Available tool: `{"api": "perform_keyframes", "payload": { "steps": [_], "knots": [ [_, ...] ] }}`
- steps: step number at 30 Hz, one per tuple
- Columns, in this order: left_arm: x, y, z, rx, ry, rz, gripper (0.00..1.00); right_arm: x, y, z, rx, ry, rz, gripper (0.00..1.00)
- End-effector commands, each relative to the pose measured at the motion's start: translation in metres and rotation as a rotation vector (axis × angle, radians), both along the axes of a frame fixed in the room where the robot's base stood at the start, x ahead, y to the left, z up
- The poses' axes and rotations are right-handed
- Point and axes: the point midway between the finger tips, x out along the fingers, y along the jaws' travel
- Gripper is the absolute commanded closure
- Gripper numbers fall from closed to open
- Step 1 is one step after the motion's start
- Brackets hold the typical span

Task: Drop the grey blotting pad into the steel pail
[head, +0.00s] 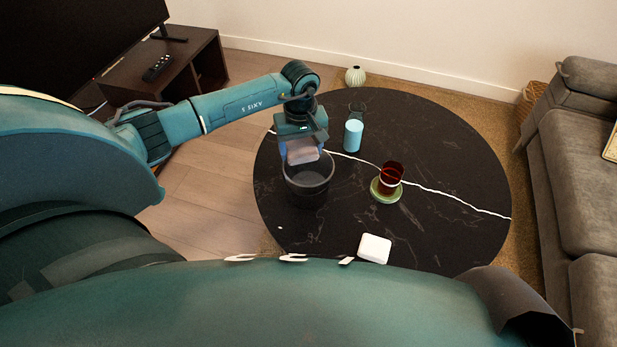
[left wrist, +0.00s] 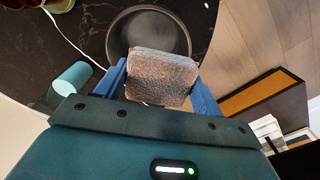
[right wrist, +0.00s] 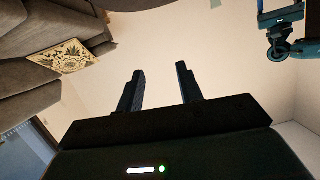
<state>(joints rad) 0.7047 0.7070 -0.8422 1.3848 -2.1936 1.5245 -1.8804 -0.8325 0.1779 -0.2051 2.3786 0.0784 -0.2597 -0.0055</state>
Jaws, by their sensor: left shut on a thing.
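The grey blotting pad (head: 304,154) is held in my left gripper (head: 303,148), just above the steel pail (head: 309,188). The pail is dark, round and open-topped, and stands on the near left part of the black round table. In the left wrist view the pad (left wrist: 161,76) sits between the two blue fingers (left wrist: 160,88), and the pail's rim (left wrist: 149,13) shows behind it. The pad covers part of the pail's mouth. My right gripper (right wrist: 160,88) is open and empty in the right wrist view, away from the table.
A grey sofa (head: 580,160) is at right. A TV stand (head: 180,70) is at back left.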

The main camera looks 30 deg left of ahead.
Motion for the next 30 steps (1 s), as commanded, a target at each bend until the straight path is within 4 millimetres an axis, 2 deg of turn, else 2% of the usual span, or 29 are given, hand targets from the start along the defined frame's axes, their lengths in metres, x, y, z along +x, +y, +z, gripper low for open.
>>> {"api": "perform_keyframes", "payload": {
  "steps": [1, 2, 11, 20, 23, 30],
  "knots": [
    [0.0, 0.0, 0.0, 0.0, 0.0, 0.0, 0.51, 0.0, 0.0, 0.0, 0.0, 0.0, 0.0, 0.64],
    [0.0, 0.0, 0.0, 0.0, 0.0, 0.0, 0.31, 0.0, 0.0, 0.0, 0.0, 0.0, 0.0, 0.64],
    [0.0, 0.0, 0.0, 0.0, 0.0, 0.0, 0.07, 0.0, 0.0, 0.0, -0.001, 0.0, 0.0, 0.64],
    [0.0, 0.0, 0.005, -0.001, -0.001, 0.0, 0.07, 0.0, 0.0, 0.0, -0.001, 0.001, -0.001, 0.64],
    [0.001, 0.0, 0.018, -0.001, -0.004, -0.001, 0.07, 0.0, 0.0, 0.001, -0.001, 0.004, 0.0, 0.64],
    [0.001, 0.0, 0.07, 0.002, -0.006, -0.002, 0.07, 0.0, 0.001, -0.003, -0.002, 0.024, 0.004, 0.64]
  ]
}}
